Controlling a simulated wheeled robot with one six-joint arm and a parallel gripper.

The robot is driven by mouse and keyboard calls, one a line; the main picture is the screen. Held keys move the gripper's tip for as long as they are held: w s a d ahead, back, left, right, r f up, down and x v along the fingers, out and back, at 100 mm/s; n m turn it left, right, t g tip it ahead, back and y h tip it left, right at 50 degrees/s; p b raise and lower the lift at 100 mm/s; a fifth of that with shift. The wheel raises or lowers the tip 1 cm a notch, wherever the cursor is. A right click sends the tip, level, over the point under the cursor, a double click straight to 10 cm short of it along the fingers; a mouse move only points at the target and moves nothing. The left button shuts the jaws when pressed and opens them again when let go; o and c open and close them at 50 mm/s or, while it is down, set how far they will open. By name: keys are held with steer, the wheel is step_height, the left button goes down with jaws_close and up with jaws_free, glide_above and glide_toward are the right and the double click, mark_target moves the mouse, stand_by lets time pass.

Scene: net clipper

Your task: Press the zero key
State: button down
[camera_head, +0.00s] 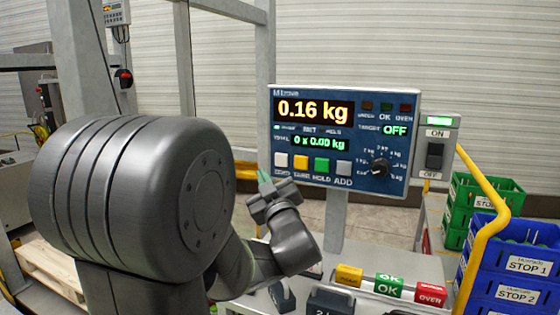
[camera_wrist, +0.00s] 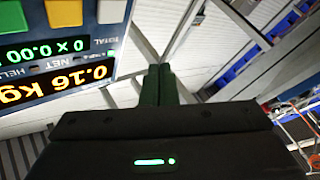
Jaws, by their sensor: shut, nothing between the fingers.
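The weighing indicator panel (camera_head: 347,183) is blue, with an amber 0.16 kg readout and a green 0 x 0.00 kg readout. Its zero key (camera_head: 281,159) is the white leftmost key of the row, above the label ZERO. The key also shows at the top of the upside-down wrist view (camera_wrist: 112,10), partly cut by the frame edge. My gripper (camera_head: 264,176) is shut and empty, with green fingertips just left of and slightly below the zero key in the head view. In the wrist view the fingertips (camera_wrist: 160,72) lie beside the panel's edge, apart from the key.
A power switch box (camera_head: 436,146) stands at right. Yellow, green and red blocks (camera_head: 389,285) sit on the bench below. Blue crates (camera_head: 512,265) and a yellow rail (camera_head: 487,240) are at right.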

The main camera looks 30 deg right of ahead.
mark_target(275, 158)
steer(key=shift+w+d+p, duration=0.35)
steer(key=shift+w+d, duration=1)
steer(key=shift+d, duration=0.2)
steer(key=shift+w+d+p, duration=0.3)
steer(key=shift+w+d, duration=1)
steer(key=shift+d, duration=0.25)
steer(key=shift+d, duration=0.1)
steer(key=shift+w+d+b, duration=0.25)
steer(key=shift+b, duration=0.05)
steer(key=shift+w+d, duration=0.25)
steer(key=shift+d, duration=0.05)
stand_by(0.6)
steer(key=shift+s+a+b, duration=0.5)
steer(key=shift+a+b, duration=0.15)
steer(key=shift+b, duration=0.05)
